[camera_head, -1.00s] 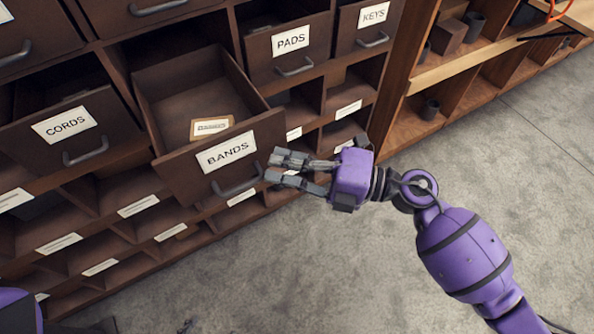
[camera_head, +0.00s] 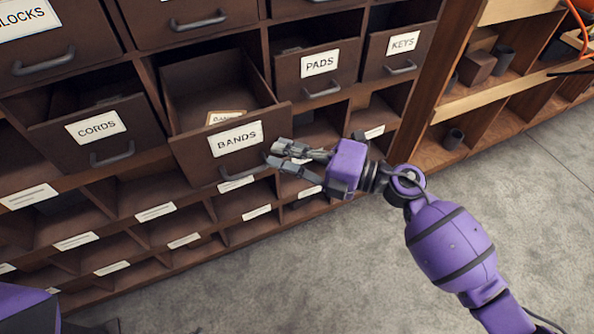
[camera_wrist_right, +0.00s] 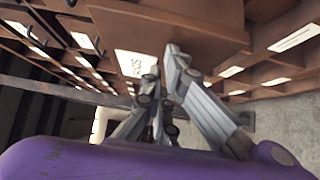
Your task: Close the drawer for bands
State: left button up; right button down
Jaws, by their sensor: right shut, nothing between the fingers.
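The drawer for bands (camera_head: 190,150) is a dark brown wooden drawer with a white BANDS label (camera_head: 236,139) and a dark bar handle (camera_head: 242,172). It stands partly out of the cabinet, and a small labelled card box (camera_head: 226,117) shows inside. My right gripper (camera_head: 271,153) is shut and empty at the right end of the drawer front, its fingertips close to the handle; I cannot tell whether they touch. In the right wrist view the fingers (camera_wrist_right: 162,72) point at the drawer front beside its label (camera_wrist_right: 134,65). My left gripper is not in view.
The CORDS drawer (camera_head: 60,145) at left and the PADS drawer (camera_head: 300,68) and KEYS drawer (camera_head: 388,42) at right also stand out. Open labelled cubbies lie below. A lighter wooden shelf (camera_head: 490,95) stands at right. The grey floor (camera_head: 530,200) is clear.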

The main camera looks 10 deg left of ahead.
jog(key=w+a+b, duration=0.1)
jog(key=w+a, duration=0.1)
jog(key=w, duration=0.2)
jog(key=w+a+b, duration=0.1)
jog(key=w+a, duration=0.2)
jog(key=w, duration=0.1)
jog(key=w+a+b, duration=0.2)
jog(key=w+a, duration=0.1)
jog(key=w, duration=0.1)
jog(key=shift+w+a+f, duration=0.15)
jog(key=shift+w+a, duration=0.05)
jog(key=shift+a, duration=0.05)
jog(key=shift+w+a+b, duration=0.3)
jog(key=shift+w+a, duration=0.05)
jog(key=shift+w, duration=0.2)
jog(key=shift+w+r, duration=0.1)
jog(key=shift+r, duration=0.2)
